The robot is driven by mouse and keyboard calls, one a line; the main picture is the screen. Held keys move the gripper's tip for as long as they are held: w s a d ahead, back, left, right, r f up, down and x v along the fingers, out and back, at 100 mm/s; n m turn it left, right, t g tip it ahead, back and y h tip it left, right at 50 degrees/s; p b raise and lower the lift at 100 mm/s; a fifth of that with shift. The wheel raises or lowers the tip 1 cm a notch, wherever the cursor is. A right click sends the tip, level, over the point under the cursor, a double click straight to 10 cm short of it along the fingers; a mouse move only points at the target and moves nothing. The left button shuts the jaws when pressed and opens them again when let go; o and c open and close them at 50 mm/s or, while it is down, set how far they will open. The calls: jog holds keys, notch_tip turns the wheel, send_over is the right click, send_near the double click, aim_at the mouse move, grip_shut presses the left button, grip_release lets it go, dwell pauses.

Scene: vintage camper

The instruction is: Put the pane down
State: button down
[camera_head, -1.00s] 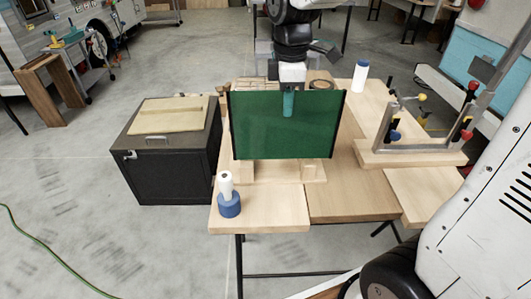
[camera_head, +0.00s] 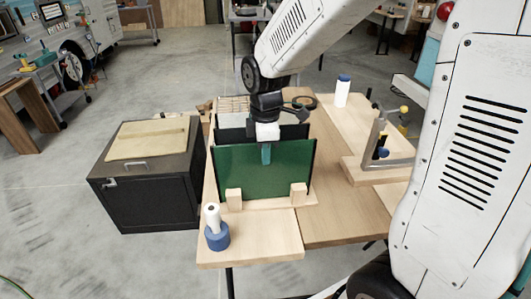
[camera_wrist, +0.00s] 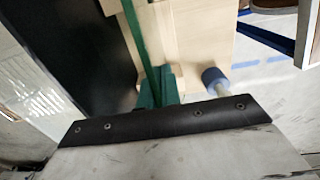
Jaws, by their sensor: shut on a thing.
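The green pane (camera_head: 240,172) with dark side edges stands upright at the wooden rack (camera_head: 265,203). My gripper (camera_head: 266,153) is shut on its top edge near the middle. Two wooden blocks (camera_head: 234,199) of the rack stand in front of the pane's lower edge, which looks low at the rack base; whether it touches is hidden. In the wrist view, the teal fingertips (camera_wrist: 158,88) clamp the pane, seen as a thin green edge (camera_wrist: 138,35).
Behind the pane stand a dark panel (camera_head: 232,134) and a pale panel (camera_head: 232,112). A white-and-blue bottle (camera_head: 215,227) stands front left on the table. A black cabinet (camera_head: 148,190) is at left, a metal frame stand (camera_head: 380,165) at right.

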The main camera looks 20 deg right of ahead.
jog(key=shift+f, duration=0.15)
jog(key=c, duration=1.6)
grip_release()
notch_tip(320, 180, up, 12)
jog(key=shift+s+r, duration=0.15)
jog(key=shift+r, duration=0.05)
jog(key=s+d+m+t, duration=0.1)
jog(key=s+d+m, duration=0.2)
jog(key=s+m, duration=1.1)
jog(key=shift+s+f, duration=0.35)
jog(key=shift+s, duration=3.55)
